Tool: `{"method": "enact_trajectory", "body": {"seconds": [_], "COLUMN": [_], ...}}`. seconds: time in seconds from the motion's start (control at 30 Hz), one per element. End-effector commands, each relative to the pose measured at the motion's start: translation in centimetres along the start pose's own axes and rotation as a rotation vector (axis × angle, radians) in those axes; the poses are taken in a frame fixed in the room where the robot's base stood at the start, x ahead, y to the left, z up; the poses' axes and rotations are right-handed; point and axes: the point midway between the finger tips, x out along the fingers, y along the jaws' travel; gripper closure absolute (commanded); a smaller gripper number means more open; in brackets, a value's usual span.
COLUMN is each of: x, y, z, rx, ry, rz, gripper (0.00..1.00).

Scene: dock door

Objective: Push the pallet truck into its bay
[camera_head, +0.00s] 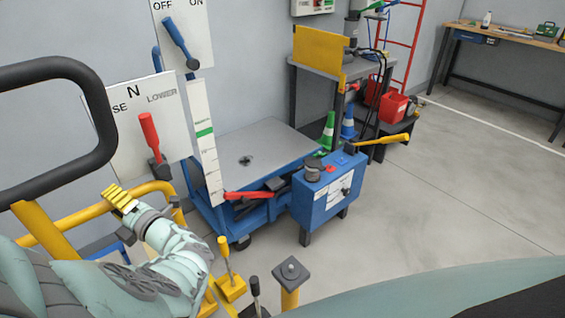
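A thick black loop handle (62,68) above a yellow post (48,238) fills the left edge. It may be the pallet truck's handle; the truck's forks and body cannot be made out. No bay can be told for certain. My pale green arm reaches in from the lower left. My gripper (120,199), with ridged yellow finger pads, is at a bent yellow rail (85,214). I cannot tell whether it touches the rail or how far its fingers are apart.
A blue lift table (262,138) and a blue control box (328,196) with yellow and red levers stand ahead. Lever panels (130,125) are at left. A grey bench (300,85), cones (328,131) and red bins (393,106) stand behind. The floor (455,190) at right is clear.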

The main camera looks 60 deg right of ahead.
Motion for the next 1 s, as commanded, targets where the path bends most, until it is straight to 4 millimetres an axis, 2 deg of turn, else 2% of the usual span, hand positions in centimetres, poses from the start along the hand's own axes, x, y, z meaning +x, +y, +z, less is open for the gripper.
{"method": "enact_trajectory", "body": {"seconds": [0.07,0.43,0.73,1.0], "x": [0.0,0.0,0.2,1.9], "y": [0.0,0.0,-0.2,-0.8], "z": [0.0,0.0,0.1,0.9], "rx": [0.000,0.000,0.000,-0.002], "ry": [0.001,0.000,0.001,0.000], "rz": [0.000,0.000,0.000,-0.004], "gripper": [0.61,0.99,1.00,1.00]}}
